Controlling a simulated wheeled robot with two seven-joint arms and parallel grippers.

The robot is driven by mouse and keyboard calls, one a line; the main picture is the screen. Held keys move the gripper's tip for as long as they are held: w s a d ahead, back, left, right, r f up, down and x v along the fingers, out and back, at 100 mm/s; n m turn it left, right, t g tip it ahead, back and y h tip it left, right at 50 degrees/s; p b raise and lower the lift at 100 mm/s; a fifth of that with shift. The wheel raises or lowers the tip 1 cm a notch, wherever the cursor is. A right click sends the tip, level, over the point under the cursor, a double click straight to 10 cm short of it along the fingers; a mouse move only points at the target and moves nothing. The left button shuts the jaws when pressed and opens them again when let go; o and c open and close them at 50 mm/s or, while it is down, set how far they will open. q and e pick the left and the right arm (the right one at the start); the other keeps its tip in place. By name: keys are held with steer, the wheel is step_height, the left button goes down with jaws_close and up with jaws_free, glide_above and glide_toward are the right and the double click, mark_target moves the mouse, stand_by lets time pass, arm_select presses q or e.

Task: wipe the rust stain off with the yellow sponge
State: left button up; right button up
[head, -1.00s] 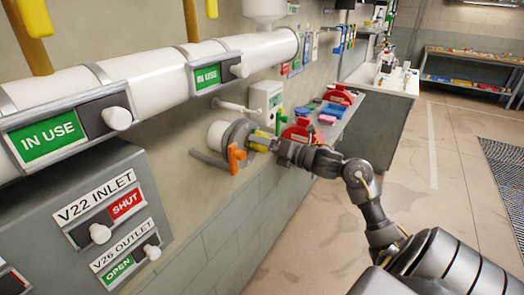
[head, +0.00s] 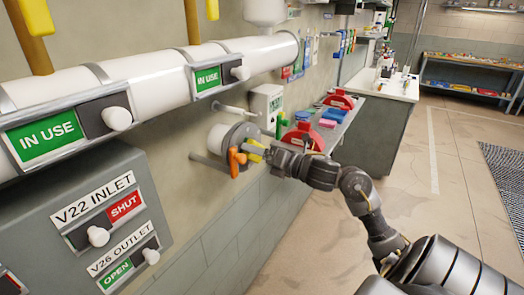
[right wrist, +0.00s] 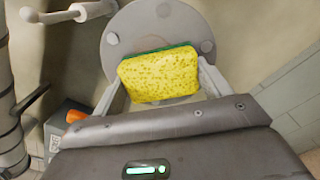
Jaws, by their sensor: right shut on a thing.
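The yellow sponge (right wrist: 160,76), with a green back edge, is held between the two fingers of my right gripper (right wrist: 158,82). In the head view the sponge (head: 252,156) is a small yellow patch beside the round grey flange (head: 235,138) on the wall pipe. In the right wrist view the sponge is in front of the flange (right wrist: 135,38) and hides much of its middle. Contact with the flange is also unclear. My left gripper is out of view.
An orange handle (head: 236,160) sits right beside the flange. A shelf with red clamps (head: 305,137) and blue pieces stands behind my right gripper. A grey panel (head: 75,200) with valve signs is at the left. The floor (head: 440,190) at right is open.

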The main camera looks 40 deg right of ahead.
mark_target(251, 157)
steer(key=shift+s+a, duration=0.3)
steer(key=shift+a, duration=0.65)
steer(key=shift+s+a, duration=0.25)
steer(key=shift+a, duration=0.65)
steer(key=shift+r, duration=0.25)
steer(key=shift+w+d+b, duration=0.3)
steer(key=shift+d+b, duration=0.65)
steer(key=shift+b, duration=0.15)
steer(key=shift+w+d+b, duration=0.25)
steer(key=shift+d+b, duration=0.65)
steer(key=shift+b, duration=0.2)
steer(key=shift+a, duration=0.1)
